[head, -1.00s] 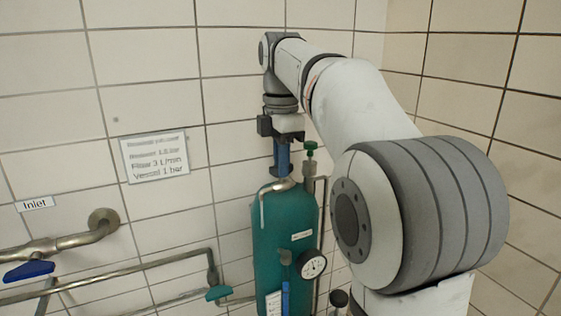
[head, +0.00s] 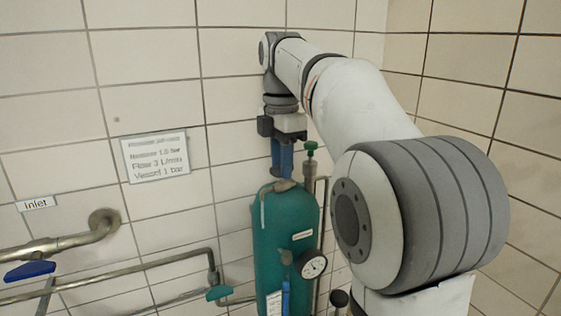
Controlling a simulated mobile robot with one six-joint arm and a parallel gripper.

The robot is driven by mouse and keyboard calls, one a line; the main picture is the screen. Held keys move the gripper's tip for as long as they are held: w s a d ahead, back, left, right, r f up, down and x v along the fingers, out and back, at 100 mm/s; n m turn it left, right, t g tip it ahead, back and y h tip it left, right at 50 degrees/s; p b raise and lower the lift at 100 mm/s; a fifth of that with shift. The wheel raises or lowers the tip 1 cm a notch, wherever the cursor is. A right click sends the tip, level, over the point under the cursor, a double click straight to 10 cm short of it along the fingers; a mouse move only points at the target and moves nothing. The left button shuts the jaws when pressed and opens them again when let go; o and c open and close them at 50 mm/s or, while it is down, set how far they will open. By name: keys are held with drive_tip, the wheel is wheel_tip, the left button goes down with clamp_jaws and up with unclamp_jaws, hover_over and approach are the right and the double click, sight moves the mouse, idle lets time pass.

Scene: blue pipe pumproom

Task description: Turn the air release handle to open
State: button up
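The green vessel (head: 275,232) stands upright in front of the tiled wall. My gripper (head: 282,168) points down over its top, close to the short bent metal pipe (head: 264,195) there. Narrow blue parts show below the gripper's body; I cannot tell whether they are fingers or a blue handle between them. Whether the gripper touches anything is too small to make out. A small green handle (head: 311,146) sits on a thin upright pipe just right of the gripper, apart from it. No readable label marks the air release handle.
A round gauge (head: 313,265) is at the vessel's right side. On the left are the inlet pipe (head: 75,240) with a blue handle (head: 30,270), and a lower pipe with a green handle (head: 219,293). A sign (head: 155,157) hangs on the wall.

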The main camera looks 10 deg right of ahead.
drive_tip(key=shift+o, duration=0.4)
drive_tip(key=shift+r, duration=0.1)
drive_tip(key=shift+r, duration=3.8)
drive_tip(key=shift+f, duration=0.1)
